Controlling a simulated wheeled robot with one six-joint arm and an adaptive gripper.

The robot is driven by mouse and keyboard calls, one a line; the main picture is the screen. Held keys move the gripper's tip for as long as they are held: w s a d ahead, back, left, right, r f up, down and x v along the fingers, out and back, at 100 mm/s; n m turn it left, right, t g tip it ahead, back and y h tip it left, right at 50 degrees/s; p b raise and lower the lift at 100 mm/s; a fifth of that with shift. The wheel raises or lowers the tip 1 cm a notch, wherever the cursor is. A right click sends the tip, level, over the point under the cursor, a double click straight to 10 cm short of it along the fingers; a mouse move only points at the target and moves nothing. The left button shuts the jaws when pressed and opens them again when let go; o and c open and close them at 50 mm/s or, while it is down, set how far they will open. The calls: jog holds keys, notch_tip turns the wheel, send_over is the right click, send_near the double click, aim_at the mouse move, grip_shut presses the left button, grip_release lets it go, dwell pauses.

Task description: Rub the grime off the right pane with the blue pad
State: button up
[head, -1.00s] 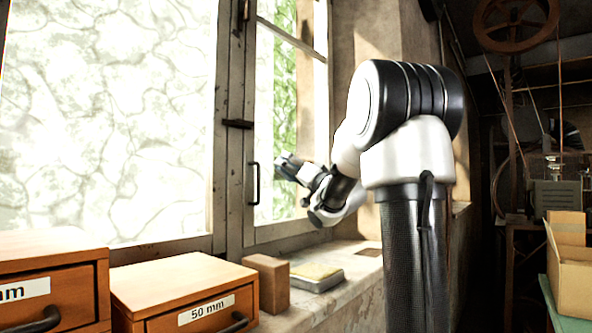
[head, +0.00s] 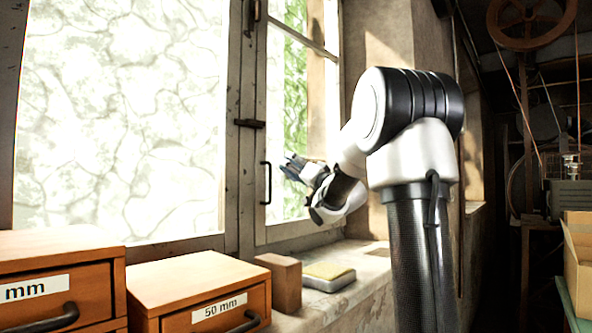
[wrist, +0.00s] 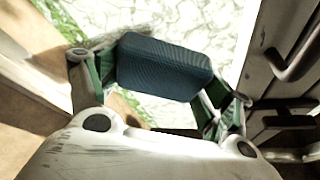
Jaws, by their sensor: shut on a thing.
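The right pane (head: 276,115) is the narrow glass in the hinged sash, with green foliage showing through part of it. In the wrist view the glass (wrist: 222,22) behind the pad carries a pale, vein-like film, with a clearer green patch at the upper left. My gripper (head: 294,166) is in front of the lower part of this pane. It is shut on the blue pad (wrist: 163,68), a dark blue ribbed block held across the fingers. The pad's far face is hidden, so I cannot tell whether it touches the glass.
A black sash handle (head: 266,183) stands just left of my gripper; it also shows in the wrist view (wrist: 295,55). On the sill are a brown block (head: 284,284) and a yellow-topped sponge-like item (head: 328,275). Wooden drawers (head: 200,287) stand at front left. The left pane (head: 120,120) is cloudy.

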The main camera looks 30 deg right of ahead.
jog(key=shift+w+a, duration=0.35)
jog(key=shift+w, duration=0.55)
jog(key=shift+w+d, duration=0.3)
jog(key=shift+d, duration=0.6)
jog(key=shift+w+d, duration=0.25)
jog(key=shift+d, duration=0.6)
jog(key=shift+w+d, duration=1.85)
jog(key=shift+d, duration=3.05)
jog(key=shift+w+d, duration=1.8)
jog(key=shift+d, duration=3.1)
jog(key=s+a, duration=0.5)
jog(key=a, duration=0.8)
jog(key=shift+a, duration=0.2)
